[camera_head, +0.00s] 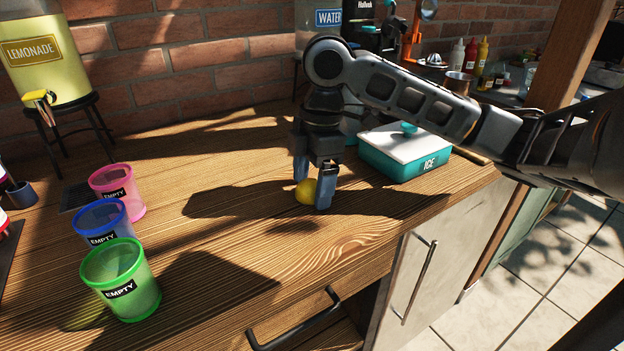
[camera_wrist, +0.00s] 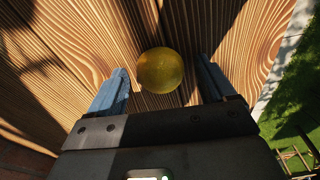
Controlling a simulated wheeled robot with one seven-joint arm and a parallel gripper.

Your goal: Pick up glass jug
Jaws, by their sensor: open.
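I cannot make out a glass jug in either view. My gripper (camera_head: 314,188) points down at the wooden counter, with its blue fingers open. A round yellow fruit, like a lemon (camera_head: 304,192), sits on the counter at the fingers. In the wrist view the lemon (camera_wrist: 160,70) lies between the two fingertips, with a gap on each side. Nothing is gripped. My arm hides part of the counter behind it.
Pink (camera_head: 118,187), blue (camera_head: 103,222) and green (camera_head: 122,280) cups labelled EMPTY stand left. A lemonade dispenser (camera_head: 40,60) stands back left, a water dispenser (camera_head: 328,18) at the back. A teal ice box (camera_head: 405,155) is right of my gripper. Bare counter lies between cups and gripper.

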